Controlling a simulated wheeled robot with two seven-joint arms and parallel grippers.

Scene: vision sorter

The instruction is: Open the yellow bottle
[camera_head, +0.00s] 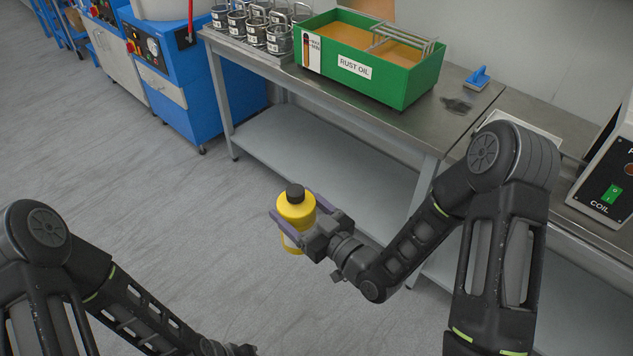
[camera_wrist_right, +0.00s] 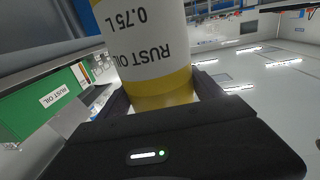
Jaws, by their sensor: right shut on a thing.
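The yellow bottle (camera_head: 296,209) with a black cap (camera_head: 295,193) is held upright in the air in front of the metal table. The cap is on the bottle. My right gripper (camera_head: 298,222) is shut around the bottle's body. In the right wrist view the bottle (camera_wrist_right: 150,55) appears upside down, with a white label reading RUST OIL 0.75 L, between the fingers of my right gripper (camera_wrist_right: 165,98). My left arm comes in at the lower left of the head view. Its end is at the bottom edge, and its fingers cannot be made out.
A green RUST OIL box (camera_head: 372,62) with brown liquid stands on the metal table (camera_head: 300,79). Several metal cups (camera_head: 278,39) stand to its left. A blue-handled tool (camera_head: 478,78) lies to its right. A COIL machine (camera_head: 608,170) is at the right edge. The floor at left is clear.

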